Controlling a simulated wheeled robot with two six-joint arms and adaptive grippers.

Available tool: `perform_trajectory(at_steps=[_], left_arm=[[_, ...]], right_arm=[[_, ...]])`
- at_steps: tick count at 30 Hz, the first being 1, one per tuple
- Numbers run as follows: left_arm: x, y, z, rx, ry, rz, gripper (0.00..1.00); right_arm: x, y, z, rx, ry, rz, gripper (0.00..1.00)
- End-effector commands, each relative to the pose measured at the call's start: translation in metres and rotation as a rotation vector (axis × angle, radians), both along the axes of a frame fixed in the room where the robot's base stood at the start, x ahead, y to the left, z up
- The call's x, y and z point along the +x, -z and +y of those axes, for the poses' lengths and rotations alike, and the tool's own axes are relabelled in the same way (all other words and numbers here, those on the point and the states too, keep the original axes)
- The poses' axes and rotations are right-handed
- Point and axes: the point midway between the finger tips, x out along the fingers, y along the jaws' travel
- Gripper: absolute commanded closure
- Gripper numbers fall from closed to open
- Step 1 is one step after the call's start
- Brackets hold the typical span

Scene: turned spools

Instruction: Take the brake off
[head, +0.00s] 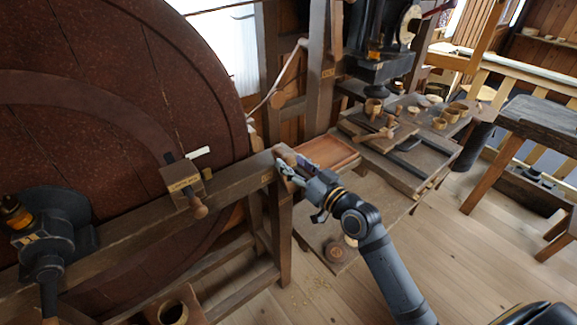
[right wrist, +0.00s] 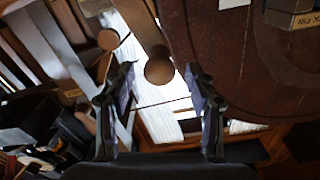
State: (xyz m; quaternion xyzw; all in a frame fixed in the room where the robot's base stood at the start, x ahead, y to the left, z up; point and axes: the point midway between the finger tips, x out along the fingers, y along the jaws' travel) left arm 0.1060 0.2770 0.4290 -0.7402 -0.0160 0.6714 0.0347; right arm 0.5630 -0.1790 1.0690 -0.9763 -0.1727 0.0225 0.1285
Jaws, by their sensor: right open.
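A large dark red-brown wheel (head: 110,90) fills the left of the head view and the upper right of the right wrist view (right wrist: 230,60). My right gripper (head: 283,162) is open beside a rounded wooden knob (head: 286,152) near the right end of the wooden beam (head: 130,225). In the right wrist view a round brown knob end (right wrist: 159,67) lies between the open fingers, with a gap on both sides. I cannot tell how far ahead it is. Which part is the brake is not clearly readable. My left gripper is not in view.
A labelled pin block (head: 182,180) with a wooden peg (head: 199,209) sits on the beam. A bench (head: 415,155) with cups and spools stands right. The floor (head: 465,250) is clear there.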

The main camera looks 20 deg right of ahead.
Motion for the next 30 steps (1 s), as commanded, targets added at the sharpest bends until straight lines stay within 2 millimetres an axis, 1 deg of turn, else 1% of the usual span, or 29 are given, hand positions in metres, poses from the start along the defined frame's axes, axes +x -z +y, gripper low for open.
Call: perform_trajectory(at_steps=[1,3,6,14,15,27,30], left_arm=[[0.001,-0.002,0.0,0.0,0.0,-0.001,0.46],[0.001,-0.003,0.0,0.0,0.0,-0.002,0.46],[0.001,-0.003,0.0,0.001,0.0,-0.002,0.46],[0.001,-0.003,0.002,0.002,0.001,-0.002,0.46],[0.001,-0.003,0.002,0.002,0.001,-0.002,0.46],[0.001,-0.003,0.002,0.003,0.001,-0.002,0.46],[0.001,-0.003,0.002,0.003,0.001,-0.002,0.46]], right_arm=[[0.008,-0.002,0.002,0.006,0.002,-0.002,0.45],[0.016,-0.002,0.005,0.003,0.002,0.0,0.45],[0.022,-0.001,0.008,0.001,0.001,0.0,0.45],[0.025,0.0,0.009,-0.001,0.001,0.001,0.45],[0.025,0.0,0.009,-0.001,0.001,0.001,0.46],[0.024,0.0,0.009,-0.001,0.001,0.001,1.0],[0.024,0.0,0.009,-0.001,0.001,0.001,1.0]])
